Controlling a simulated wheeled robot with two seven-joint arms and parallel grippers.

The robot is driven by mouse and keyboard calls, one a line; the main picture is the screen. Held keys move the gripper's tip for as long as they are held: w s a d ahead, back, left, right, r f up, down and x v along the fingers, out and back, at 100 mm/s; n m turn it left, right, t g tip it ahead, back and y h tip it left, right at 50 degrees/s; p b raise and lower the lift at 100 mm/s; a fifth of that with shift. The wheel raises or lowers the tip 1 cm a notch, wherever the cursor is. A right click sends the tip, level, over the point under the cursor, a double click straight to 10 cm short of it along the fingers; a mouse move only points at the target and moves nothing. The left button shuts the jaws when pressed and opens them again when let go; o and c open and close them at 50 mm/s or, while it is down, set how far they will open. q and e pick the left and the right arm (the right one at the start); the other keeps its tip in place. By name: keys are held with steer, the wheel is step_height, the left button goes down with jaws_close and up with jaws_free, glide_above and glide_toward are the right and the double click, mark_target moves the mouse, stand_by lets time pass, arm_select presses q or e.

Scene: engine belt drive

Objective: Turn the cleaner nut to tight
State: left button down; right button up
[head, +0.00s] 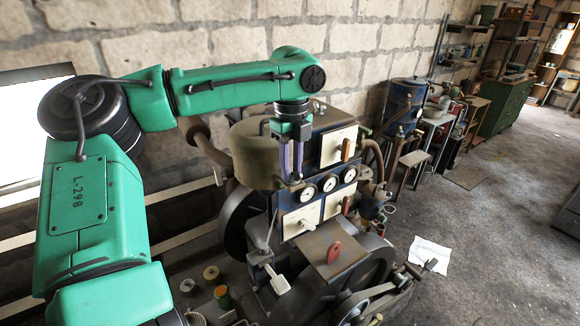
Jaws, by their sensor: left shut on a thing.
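My left arm comes in from the left and reaches over the engine, and its gripper (293,180) points straight down. The fingers are at the right side of the olive drum-shaped cleaner (254,150), just above the row of gauges. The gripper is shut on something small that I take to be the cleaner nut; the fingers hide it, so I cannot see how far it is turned. My right gripper is not in view.
Below the fingers are several round gauges (308,193) and pale panels with levers. A red lever (333,252) stands on a brown plate, above belt wheels (370,290). A paper sheet (429,256) lies on the floor.

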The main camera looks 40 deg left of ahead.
arm_select(q)
steer(key=shift+s+d+f+m, duration=0.15)
steer(key=shift+f+m, duration=0.15)
steer(key=shift+m, duration=0.5)
steer(key=c, duration=0.9)
jaws_free()
steer(key=shift+d+r, duration=0.1)
steer(key=shift+r, duration=0.15)
